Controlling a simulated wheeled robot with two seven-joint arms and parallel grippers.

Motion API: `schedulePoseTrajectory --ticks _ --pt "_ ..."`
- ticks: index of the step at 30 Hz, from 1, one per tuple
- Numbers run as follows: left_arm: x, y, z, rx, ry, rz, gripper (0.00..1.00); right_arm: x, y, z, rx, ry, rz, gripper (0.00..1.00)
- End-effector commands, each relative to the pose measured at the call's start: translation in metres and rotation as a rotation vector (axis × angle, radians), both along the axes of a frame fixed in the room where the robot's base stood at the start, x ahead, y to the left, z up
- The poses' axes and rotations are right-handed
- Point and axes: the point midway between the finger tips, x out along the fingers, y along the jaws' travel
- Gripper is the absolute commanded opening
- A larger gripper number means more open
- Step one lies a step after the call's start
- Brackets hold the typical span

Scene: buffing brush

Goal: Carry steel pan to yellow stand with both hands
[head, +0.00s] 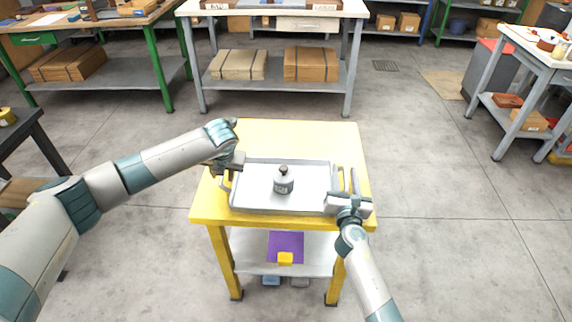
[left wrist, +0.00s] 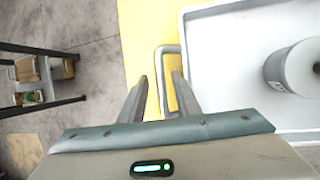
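The steel pan (head: 258,202), a shallow grey tray with side handles, rests flat on the yellow stand's top (head: 300,138). A small grey bottle-like weight (head: 283,180) stands upright in it. My left gripper (head: 230,172) is at the pan's left handle. In the left wrist view its fingers (left wrist: 160,85) are apart, with the handle bar (left wrist: 160,60) between them and gaps on both sides. My right gripper (head: 346,178) is at the pan's right edge, with its two fingers apart. They partly hide the right handle, so I cannot tell whether they touch it.
The stand's lower shelf holds a purple sheet (head: 285,244) and a yellow block (head: 285,259). A workbench (head: 270,10) stands behind, and another (head: 545,62) at the right. A dark table (head: 30,135) is at the left. The floor around the stand is mostly clear.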

Motion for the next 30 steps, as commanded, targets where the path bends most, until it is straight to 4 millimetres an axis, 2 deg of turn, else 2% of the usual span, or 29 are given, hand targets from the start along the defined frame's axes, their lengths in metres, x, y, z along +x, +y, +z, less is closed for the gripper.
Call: schedulePoseTrajectory --ticks 9,14,20,30 --pt "-0.001 -0.002 0.001 -0.002 0.001 -0.003 0.29 0.000 0.002 0.001 0.003 -0.002 0.004 0.37" --pt "-0.004 -0.004 0.009 -0.003 0.000 -0.005 0.29 0.000 0.002 0.002 0.004 -0.002 0.004 0.37" --pt "-0.012 -0.008 0.032 -0.004 -0.003 -0.005 0.29 0.000 0.003 0.002 0.004 -0.002 0.005 0.37" --pt "-0.036 -0.018 0.085 -0.003 -0.002 -0.004 0.29 0.000 0.003 0.002 0.004 -0.002 0.005 0.37"
